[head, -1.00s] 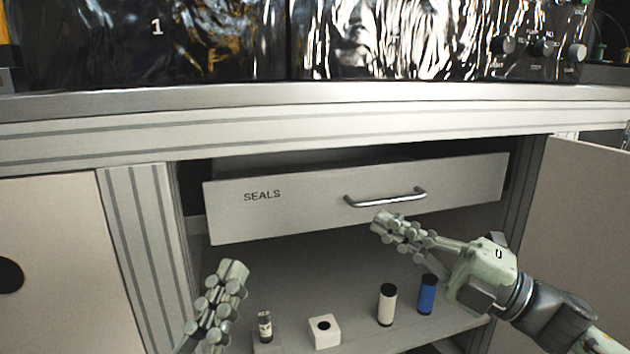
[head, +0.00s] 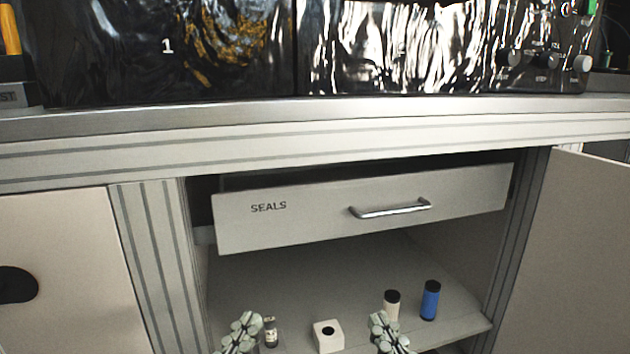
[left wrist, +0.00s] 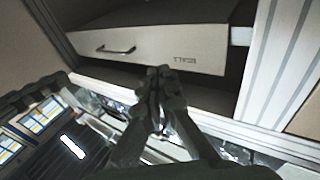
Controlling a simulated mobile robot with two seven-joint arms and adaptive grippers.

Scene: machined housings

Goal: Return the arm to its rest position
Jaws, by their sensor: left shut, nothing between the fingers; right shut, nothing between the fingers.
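My right gripper (head: 383,328) is low in the head view, shut and empty, in front of the shelf and partly over the white cylinder. My left gripper (head: 245,325) is low and to the left of it, also shut and empty, beside the small vial. In the left wrist view the left gripper's fingers (left wrist: 158,75) are closed together, with the drawer behind them. The drawer marked SEALS (head: 320,215) stands a little out of the cabinet, and its metal handle (head: 390,210) is clear of both grippers.
On the shelf (head: 300,285) below the drawer are a small vial (head: 270,332), a white block with a dark hole (head: 328,337), a white cylinder (head: 392,300) and a blue cylinder (head: 430,300). An open cabinet door (head: 575,250) stands at the right. The worktop edge (head: 320,108) runs above.

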